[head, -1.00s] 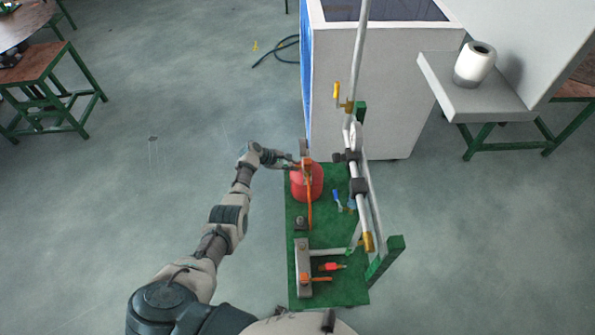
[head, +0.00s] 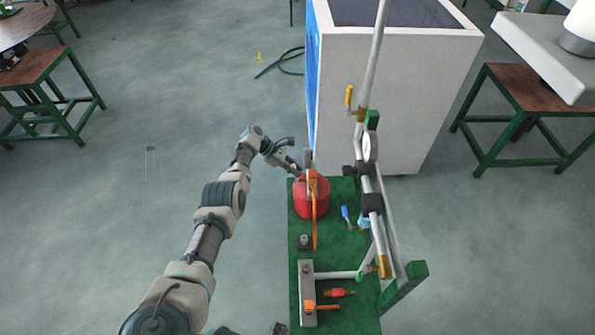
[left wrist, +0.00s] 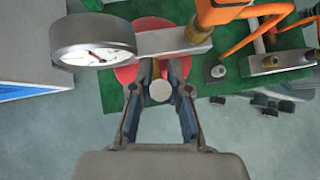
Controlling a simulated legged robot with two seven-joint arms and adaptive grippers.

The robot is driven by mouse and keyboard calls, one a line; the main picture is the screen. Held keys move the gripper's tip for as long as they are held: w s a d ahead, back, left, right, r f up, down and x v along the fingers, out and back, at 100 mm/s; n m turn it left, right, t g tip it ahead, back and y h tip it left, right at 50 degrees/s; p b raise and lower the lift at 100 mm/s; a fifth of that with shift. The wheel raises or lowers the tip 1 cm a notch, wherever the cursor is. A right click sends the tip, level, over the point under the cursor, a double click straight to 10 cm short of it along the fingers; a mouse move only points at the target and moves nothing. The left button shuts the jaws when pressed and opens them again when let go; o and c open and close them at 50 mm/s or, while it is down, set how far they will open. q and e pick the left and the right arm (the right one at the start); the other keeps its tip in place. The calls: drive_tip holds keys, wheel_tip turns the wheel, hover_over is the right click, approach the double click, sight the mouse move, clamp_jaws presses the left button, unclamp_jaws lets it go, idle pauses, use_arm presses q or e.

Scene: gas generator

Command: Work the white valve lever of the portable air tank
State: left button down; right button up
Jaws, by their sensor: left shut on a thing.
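The portable air tank (head: 311,197) is red and stands on the far end of a green board. In the left wrist view the tank (left wrist: 126,76) shows below a metal block and a round gauge (left wrist: 93,42). A round white end (left wrist: 160,91), apparently of the valve lever, sits between the fingers of my left gripper (left wrist: 160,78). The gripper is shut on it. In the head view my left gripper (head: 293,167) is at the tank's upper left, and the white lever is too small to make out there. My right gripper is not in view.
The green board (head: 339,240) also carries metal pipes (head: 371,180), an orange hose (head: 315,228) and small fittings. A large white cabinet (head: 395,95) stands close behind. A stool (head: 36,83) is at the far left. The floor left of the board is clear.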

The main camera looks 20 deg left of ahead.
use_arm(q)
drive_tip(key=shift+s+a+f, duration=0.2)
drive_tip(key=shift+a+f, duration=0.3)
drive_tip(key=shift+a, duration=0.1)
drive_tip(key=shift+d, duration=0.2)
drive_tip(key=c, duration=1.2)
unclamp_jaws()
drive_tip(key=shift+d+r, duration=0.1)
drive_tip(key=shift+d, duration=0.2)
drive_tip(key=shift+o, duration=0.5)
drive_tip(key=shift+w+a, duration=0.1)
drive_tip(key=shift+w, duration=0.25)
drive_tip(key=shift+a+r, duration=0.3)
drive_tip(key=shift+a, duration=0.25)
drive_tip(key=v, duration=1.1)
drive_tip(key=shift+w+f, duration=0.1)
drive_tip(key=shift+w, duration=0.1)
